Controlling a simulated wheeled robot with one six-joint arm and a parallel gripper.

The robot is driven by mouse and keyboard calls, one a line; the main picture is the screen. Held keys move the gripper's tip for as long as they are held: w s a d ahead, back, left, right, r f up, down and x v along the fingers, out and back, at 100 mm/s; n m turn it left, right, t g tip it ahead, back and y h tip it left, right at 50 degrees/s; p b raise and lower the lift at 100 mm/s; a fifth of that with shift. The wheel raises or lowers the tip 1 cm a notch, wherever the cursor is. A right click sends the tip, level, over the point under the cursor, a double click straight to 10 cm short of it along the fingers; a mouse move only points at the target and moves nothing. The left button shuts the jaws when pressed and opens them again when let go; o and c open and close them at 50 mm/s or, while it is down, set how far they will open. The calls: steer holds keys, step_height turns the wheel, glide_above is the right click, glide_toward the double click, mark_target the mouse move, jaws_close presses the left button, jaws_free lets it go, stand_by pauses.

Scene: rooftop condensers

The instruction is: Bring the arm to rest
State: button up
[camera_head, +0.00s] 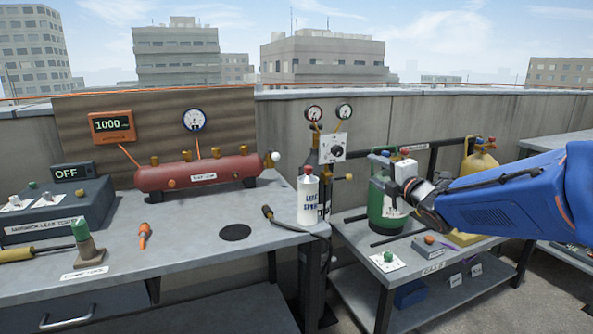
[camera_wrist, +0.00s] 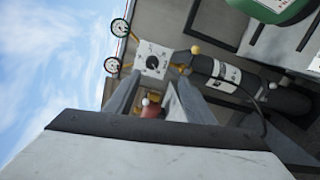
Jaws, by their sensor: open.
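My blue arm (camera_head: 510,195) reaches in from the right edge of the head view, pointing left. My gripper (camera_head: 398,182) is at its end, in front of the green cylinder (camera_head: 378,212) and hiding part of it; I cannot tell how far apart they are. In the wrist view my gripper (camera_wrist: 157,98) has its two grey fingers apart, with nothing held between them. The red tank (camera_wrist: 152,111) shows in the gap, farther back.
The left bench (camera_head: 200,250) bears a red tank (camera_head: 197,172), a white bottle (camera_head: 308,198) and tools. A gauge panel (camera_head: 332,149) stands behind. The right-hand cart (camera_head: 360,237) holds small parts beneath my arm. A yellow cylinder (camera_head: 482,160) is behind the arm.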

steer(key=s+d+f+m+g+h, duration=0.3)
steer(key=s+f+m, duration=0.1)
steer(key=s+m, duration=0.35)
steer(key=s+d+f+m+g+h, duration=0.2)
steer(key=s+f+m+h, duration=0.15)
steer(key=s+m, duration=0.35)
steer(key=s+a+f+m+g, duration=0.1)
steer(key=s+f+m+g, duration=0.1)
steer(key=s, duration=0.6)
steer(key=s+a+f+m+g+y, duration=0.1)
steer(key=s+a+f+m+g, duration=0.1)
steer(key=s+f, duration=0.3)
steer(key=s+a+f+m+g+y, duration=0.1)
steer(key=s+a+f+m+g, duration=0.1)
steer(key=s, duration=0.9)
step_height(320, 180, down, 2)
steer(key=shift+f+m+g, duration=0.1)
steer(key=shift+m+g, duration=0.4)
steer(key=shift+m, duration=0.65)
